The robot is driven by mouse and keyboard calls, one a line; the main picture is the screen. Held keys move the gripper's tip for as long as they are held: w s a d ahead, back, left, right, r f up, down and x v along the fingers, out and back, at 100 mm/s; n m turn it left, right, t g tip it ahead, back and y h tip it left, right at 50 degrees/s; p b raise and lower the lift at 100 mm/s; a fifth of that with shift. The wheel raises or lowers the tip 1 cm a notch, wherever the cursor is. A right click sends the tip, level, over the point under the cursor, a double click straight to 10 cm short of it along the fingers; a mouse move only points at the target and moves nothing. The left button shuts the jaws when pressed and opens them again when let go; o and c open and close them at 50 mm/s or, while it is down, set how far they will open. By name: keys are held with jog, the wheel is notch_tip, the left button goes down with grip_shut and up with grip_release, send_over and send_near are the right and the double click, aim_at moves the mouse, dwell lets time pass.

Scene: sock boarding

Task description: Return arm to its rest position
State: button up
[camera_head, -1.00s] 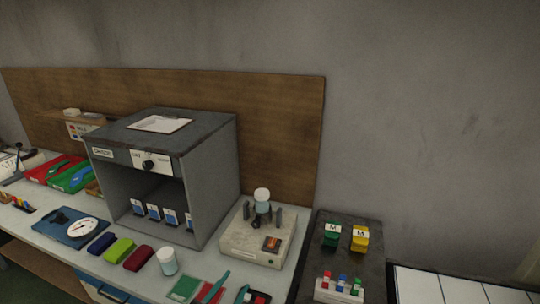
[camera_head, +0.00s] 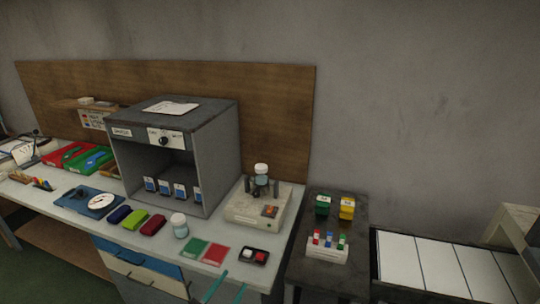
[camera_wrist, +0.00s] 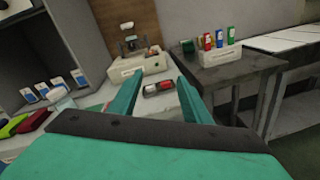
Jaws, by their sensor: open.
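My gripper (camera_wrist: 158,98) shows in the wrist view with its two teal fingers spread apart and nothing between them. In the head view the tips of its teal fingers (camera_head: 228,287) show at the bottom edge, in front of the workbench; the rest of the arm is out of view.
The workbench (camera_head: 205,232) holds a grey open-front cabinet (camera_head: 210,150), a beige device (camera_head: 243,208), a jar (camera_head: 180,225) and coloured rolls. A dark side table (camera_head: 310,275) carries a rack (camera_head: 326,250) of coloured-capped items. A white-panelled conveyor-like surface (camera_head: 440,262) lies right.

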jog(key=s+d+f+m+g+y, duration=0.3)
jog(key=s+f+m+y, duration=0.55)
jog(key=s+f, duration=0.9)
jog(key=s+d+r+m, duration=0.2)
jog(key=s+r+m, duration=0.2)
jog(key=s+m, duration=0.2)
jog(key=s+d+r+m+t+h, duration=0.1)
jog(key=s+d+r+m, duration=0.2)
jog(key=s+m, duration=0.3)
jog(key=s+d+r+m+t, duration=0.1)
jog(key=s+d+r+m, duration=0.2)
jog(key=s, duration=0.6)
notch_tip(320, 180, up, 2)
jog(key=m, duration=0.3)
jog(key=shift+s+d+r+h, duration=0.2)
jog(key=shift+s+h, duration=0.1)
jog(key=shift+h, duration=0.05)
jog(key=c, duration=0.4)
jog(key=shift+w, duration=0.1)
